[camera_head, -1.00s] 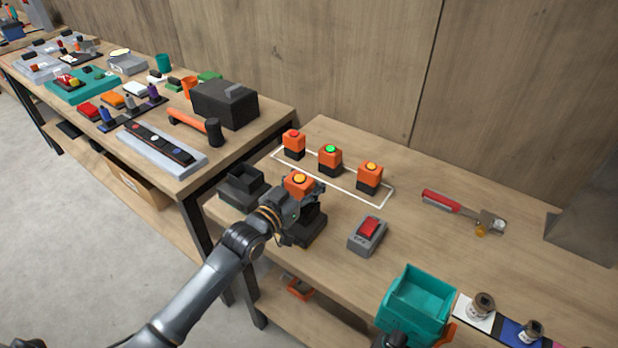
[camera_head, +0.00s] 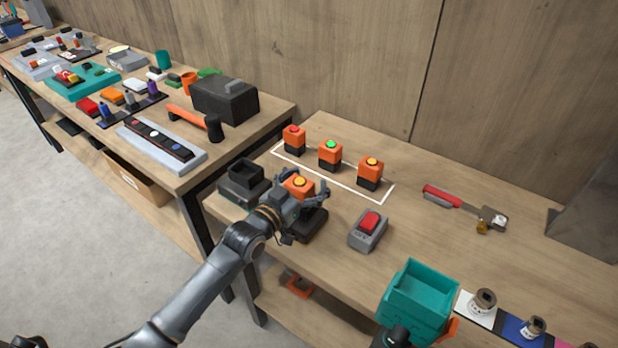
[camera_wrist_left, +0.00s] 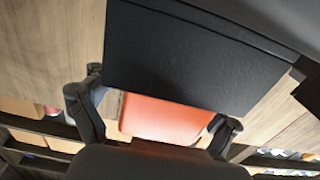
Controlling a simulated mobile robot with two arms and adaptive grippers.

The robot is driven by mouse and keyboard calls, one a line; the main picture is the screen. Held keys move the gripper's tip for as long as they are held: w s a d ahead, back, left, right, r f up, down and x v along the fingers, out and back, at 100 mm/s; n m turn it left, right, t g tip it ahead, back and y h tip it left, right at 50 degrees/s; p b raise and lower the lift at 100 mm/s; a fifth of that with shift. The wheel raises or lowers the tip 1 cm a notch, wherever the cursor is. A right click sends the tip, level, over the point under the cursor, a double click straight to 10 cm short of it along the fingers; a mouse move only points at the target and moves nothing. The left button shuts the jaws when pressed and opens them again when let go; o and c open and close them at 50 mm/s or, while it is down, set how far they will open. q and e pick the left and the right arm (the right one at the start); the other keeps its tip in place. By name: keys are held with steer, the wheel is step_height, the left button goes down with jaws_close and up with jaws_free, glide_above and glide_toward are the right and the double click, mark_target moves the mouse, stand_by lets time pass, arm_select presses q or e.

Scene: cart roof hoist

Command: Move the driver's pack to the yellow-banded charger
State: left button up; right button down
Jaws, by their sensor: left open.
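An orange pack with a yellow top (camera_head: 299,183) sits in a black dock (camera_head: 313,222) near the bench's left front. My left gripper (camera_head: 303,197) is open at this pack, with a finger showing at its right side. In the left wrist view, an orange surface (camera_wrist_left: 160,118) lies between the spread fingers (camera_wrist_left: 155,120), below a large dark block (camera_wrist_left: 190,60). Contact cannot be told. A second black dock (camera_head: 242,183) stands to the left, with an empty-looking opening. I cannot make out a yellow band on either dock. My right gripper is not recognisable.
Orange packs with red (camera_head: 293,138), green (camera_head: 330,154) and yellow (camera_head: 370,172) tops stand in a white outline. A grey box with a red switch (camera_head: 368,230), a teal bin (camera_head: 417,300) and a red-handled tool (camera_head: 460,205) are to the right. A cluttered table (camera_head: 190,178) is at left.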

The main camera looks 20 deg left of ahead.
arm_select(q)
steer(key=shift+s+f, duration=0.1)
steer(key=shift+f, duration=0.05)
steer(key=shift+s+a, duration=0.15)
steer(key=shift+s, duration=0.15)
steer(key=v, duration=1.1)
steer(key=shift+s, duration=0.1)
